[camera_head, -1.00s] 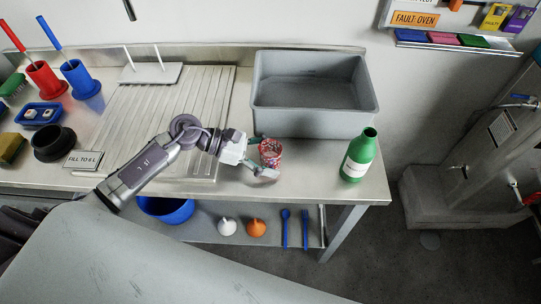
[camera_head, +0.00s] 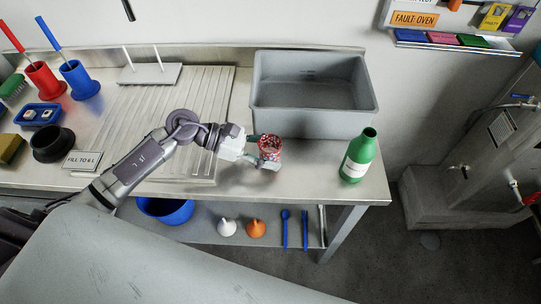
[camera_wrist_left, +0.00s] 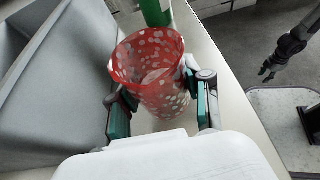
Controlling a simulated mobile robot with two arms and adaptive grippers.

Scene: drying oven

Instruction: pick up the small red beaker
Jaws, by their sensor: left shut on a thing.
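The small red beaker (camera_head: 269,148) is red with pale speckles and stands upright on the steel bench, in front of the grey tub. In the left wrist view the beaker (camera_wrist_left: 150,70) is between the two green-padded fingers, its open rim facing up. My left gripper (camera_head: 262,152) comes in from the left and is shut on the beaker's sides. It also shows in the left wrist view (camera_wrist_left: 160,110). The beaker's lower part is partly hidden by the finger, so I cannot tell whether its base is lifted. In the left wrist view, part of my right arm with its gripper (camera_wrist_left: 268,72) shows at the far right, small.
The grey tub (camera_head: 312,124) stands just behind the beaker. A green bottle (camera_head: 358,156) stands to the right near the bench end. A ribbed draining area and a sign (camera_head: 82,160) lie to the left. Bench between beaker and bottle is clear.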

